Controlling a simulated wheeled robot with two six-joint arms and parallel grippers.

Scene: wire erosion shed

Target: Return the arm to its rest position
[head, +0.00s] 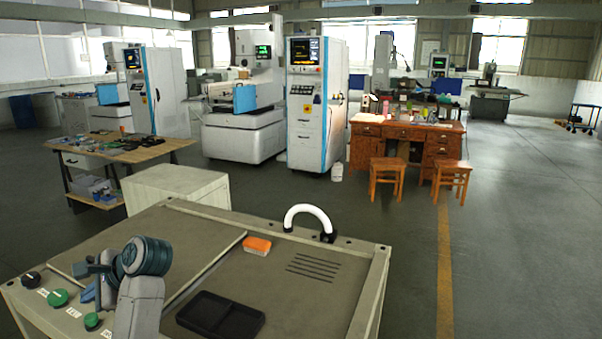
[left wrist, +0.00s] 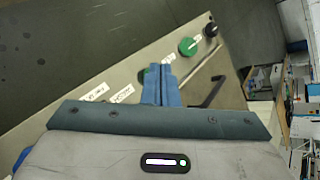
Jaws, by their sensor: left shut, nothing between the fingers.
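My left gripper (head: 88,292) is over the left end of the cabinet top (head: 310,235), near the knobs. Its blue fingers also show in the left wrist view (left wrist: 160,82), pressed together with nothing between them. My left arm comes up from the bottom edge in the head view and hides part of the panel. My right arm and gripper are not in view.
The cabinet bears an orange block (head: 257,245), a black tray (head: 220,316), a white curved handle (head: 308,212) and a green knob (head: 57,297), which also shows in the wrist view (left wrist: 189,46). A workbench (head: 165,150) and wooden desk (head: 400,130) stand beyond.

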